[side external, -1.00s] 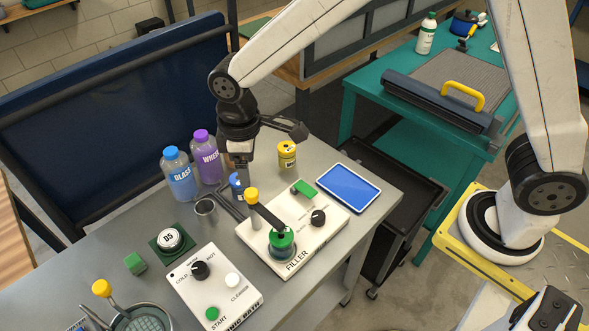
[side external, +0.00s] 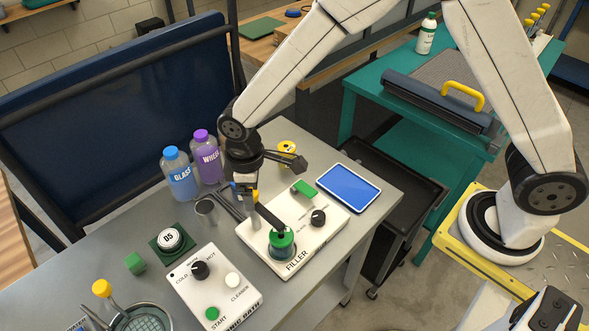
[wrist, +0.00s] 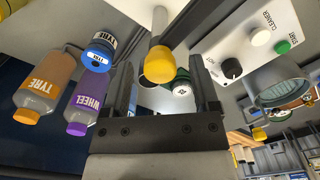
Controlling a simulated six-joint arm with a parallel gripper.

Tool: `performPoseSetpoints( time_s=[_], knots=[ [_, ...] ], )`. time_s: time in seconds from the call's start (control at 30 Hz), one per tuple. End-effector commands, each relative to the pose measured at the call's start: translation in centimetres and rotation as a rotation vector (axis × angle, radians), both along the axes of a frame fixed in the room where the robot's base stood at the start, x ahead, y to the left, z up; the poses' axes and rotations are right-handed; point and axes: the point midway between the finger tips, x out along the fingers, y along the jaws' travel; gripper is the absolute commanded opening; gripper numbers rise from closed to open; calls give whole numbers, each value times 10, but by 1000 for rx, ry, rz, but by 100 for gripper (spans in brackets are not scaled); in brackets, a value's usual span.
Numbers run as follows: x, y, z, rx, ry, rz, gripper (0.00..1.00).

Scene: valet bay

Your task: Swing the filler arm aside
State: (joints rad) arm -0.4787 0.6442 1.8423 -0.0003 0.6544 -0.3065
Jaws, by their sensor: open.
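The filler (side external: 318,240) is a white box on the grey bench, with a green-topped round port (side external: 281,242). Its dark filler arm (side external: 268,217) reaches from a post over this port. The arm's yellow knob (wrist: 159,63) stands up on a pale stem in the wrist view; in the side view my gripper largely covers it. My gripper (side external: 248,192) points down at the knob end of the filler arm. In the wrist view my gripper (wrist: 160,75) is open, with the knob appearing between its fingers. I cannot tell whether either finger touches it.
Blue-capped and purple-capped bottles (side external: 181,178) stand behind my gripper, with a small metal cup (side external: 206,210) nearby. A white control box (side external: 216,287) is in front left.

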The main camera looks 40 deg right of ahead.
Motion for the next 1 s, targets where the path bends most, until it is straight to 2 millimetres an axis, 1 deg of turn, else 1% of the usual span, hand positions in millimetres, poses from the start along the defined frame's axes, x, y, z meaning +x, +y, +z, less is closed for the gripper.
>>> performPoseSetpoints(
  time_s=[0.1, 0.33, 0.37, 0.4, 0.47, 0.5, 0.6, 1.0],
  knots=[
    [0, 0, -4, 0, 0, 0, 78],
    [0, 0, -4, 0, 0, 0, 78],
    [0, 0, -4, 0, 0, 0, 74],
    [0, 0, -4, 0, 0, 0, 62],
    [0, 0, -4, 0, 0, 0, 43],
    [0, 0, -4, 0, 0, 0, 30],
    [0, 0, -4, 0, 0, 0, 0],
    [0, 0, -4, 0, 0, 0, 0]
  ],
)
